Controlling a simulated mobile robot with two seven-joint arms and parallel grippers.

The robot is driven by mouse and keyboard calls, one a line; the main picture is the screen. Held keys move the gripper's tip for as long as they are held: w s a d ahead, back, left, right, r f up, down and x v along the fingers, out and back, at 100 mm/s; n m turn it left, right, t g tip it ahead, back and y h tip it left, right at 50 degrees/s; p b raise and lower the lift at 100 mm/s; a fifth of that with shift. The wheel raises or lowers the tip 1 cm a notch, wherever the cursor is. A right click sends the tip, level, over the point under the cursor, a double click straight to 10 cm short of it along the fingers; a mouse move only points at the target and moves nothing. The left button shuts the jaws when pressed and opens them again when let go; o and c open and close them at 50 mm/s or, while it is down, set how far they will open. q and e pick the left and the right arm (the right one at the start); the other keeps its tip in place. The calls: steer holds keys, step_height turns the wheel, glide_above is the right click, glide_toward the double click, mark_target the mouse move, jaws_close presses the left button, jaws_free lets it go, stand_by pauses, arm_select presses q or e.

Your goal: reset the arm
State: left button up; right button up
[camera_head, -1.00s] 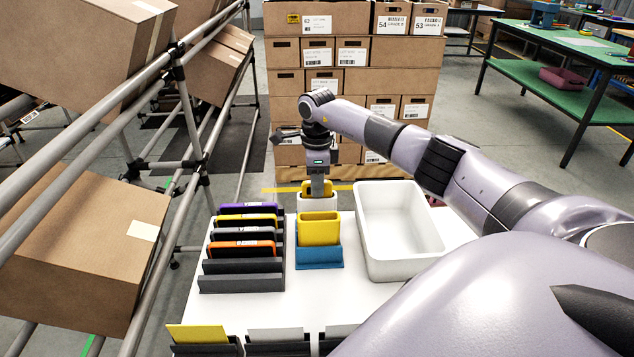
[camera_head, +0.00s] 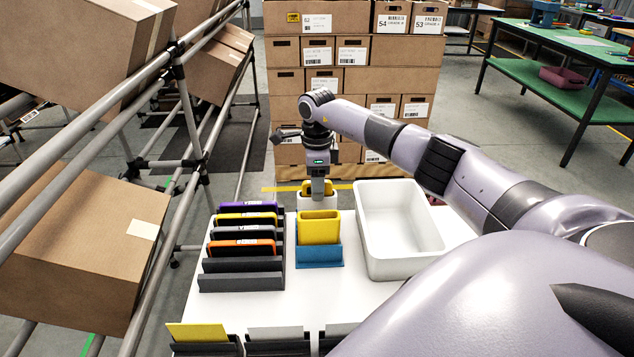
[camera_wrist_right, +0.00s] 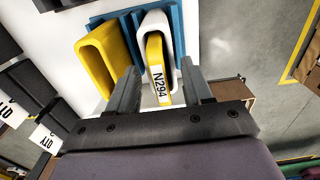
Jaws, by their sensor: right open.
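My right gripper (camera_head: 318,188) points down over the far end of the white table (camera_head: 330,300). In the right wrist view its two fingers (camera_wrist_right: 160,95) are apart. A yellow item labelled N294 (camera_wrist_right: 157,75) stands in a white holder (camera_wrist_right: 152,30) between and just beyond the fingers. I cannot tell whether either finger touches it. An empty yellow holder (camera_head: 319,230) stands beside the white one, with a blue rack (camera_head: 319,257) at its base. My left gripper is not in view.
A black rack (camera_head: 241,282) with several coloured items stands left of the holders. An empty white bin (camera_head: 440,262) stands to the right. A pipe shelf with tilted cartons (camera_head: 80,245) rises at the left. Stacked boxes (camera_head: 350,78) stand behind the table.

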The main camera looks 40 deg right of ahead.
step_height(320, 180, up, 7)
steer(key=shift+r, duration=0.1)
stand_by(0.3)
steer(key=shift+r, duration=0.1)
step_height(320, 180, up, 7)
steer(key=p, duration=0.6)
steer(key=shift+p, duration=0.35)
steer(key=shift+s, duration=0.1)
